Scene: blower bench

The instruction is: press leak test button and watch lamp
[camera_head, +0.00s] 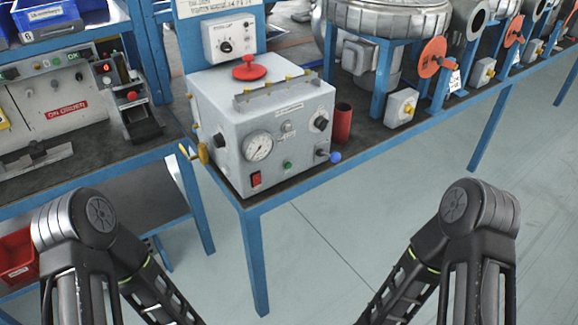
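A grey test box (219,138) stands on the corner of the blue-framed bench. Its front panel carries a round pressure gauge (258,147), a small green button (287,165) and a red rocker switch (256,179). A small round pale fitting (287,127), possibly a lamp, sits above the green button; I cannot tell if it is lit. The panel labels are too small to read. Both my arms show at the bottom, bent downward, well apart from the box. Both grippers are out of frame.
A red knob (248,68) tops the box; a yellow valve handle (202,153) and blue-tipped lever (335,157) stick out at its sides. A red cup (342,123) stands right of it. Blowers line the bench (366,146) behind. The floor (350,230) in front is clear.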

